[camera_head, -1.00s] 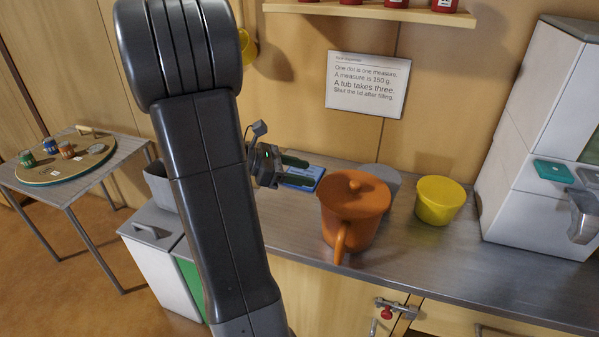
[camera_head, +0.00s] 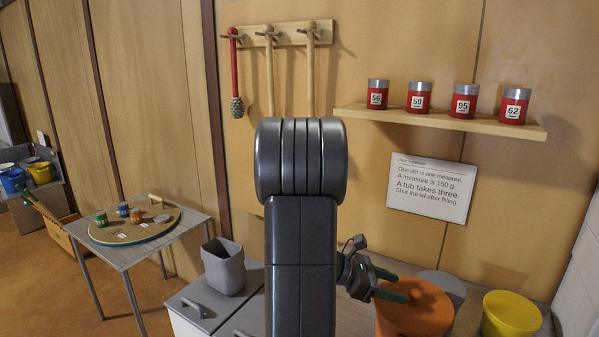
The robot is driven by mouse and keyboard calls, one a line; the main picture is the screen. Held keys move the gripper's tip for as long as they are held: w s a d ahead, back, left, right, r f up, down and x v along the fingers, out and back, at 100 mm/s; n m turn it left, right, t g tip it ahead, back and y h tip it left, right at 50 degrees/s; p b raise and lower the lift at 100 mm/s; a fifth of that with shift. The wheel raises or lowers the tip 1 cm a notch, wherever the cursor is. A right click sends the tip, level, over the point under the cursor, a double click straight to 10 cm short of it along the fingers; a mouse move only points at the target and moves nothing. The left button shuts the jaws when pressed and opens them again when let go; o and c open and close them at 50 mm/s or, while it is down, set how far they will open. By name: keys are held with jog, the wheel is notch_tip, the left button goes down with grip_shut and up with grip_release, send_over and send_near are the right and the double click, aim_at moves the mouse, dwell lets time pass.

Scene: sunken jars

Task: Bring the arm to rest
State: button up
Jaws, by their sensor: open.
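My gripper (camera_head: 400,288) is open, its two green fingers pointing right, with nothing seen between them. It shows low in the head view, to the right of my dark arm (camera_head: 301,255). An orange pot (camera_head: 418,312) stands on the counter beneath and beyond the fingers. The lower finger overlaps the pot's rim in the picture; I cannot tell whether they touch. The arm is raised upright across the middle of the view and hides part of the counter and wall.
A yellow bowl (camera_head: 509,315) and a grey round thing (camera_head: 446,289) stand near the pot. A shelf (camera_head: 440,122) with several red jars is above, beside a written sign (camera_head: 431,188). A grey bin (camera_head: 223,267) is left of my arm. A table (camera_head: 190,225) stands further left.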

jog(key=shift+p+x, duration=0.3)
jog(key=shift+x, duration=2.3)
jog(key=shift+a+r, duration=0.1)
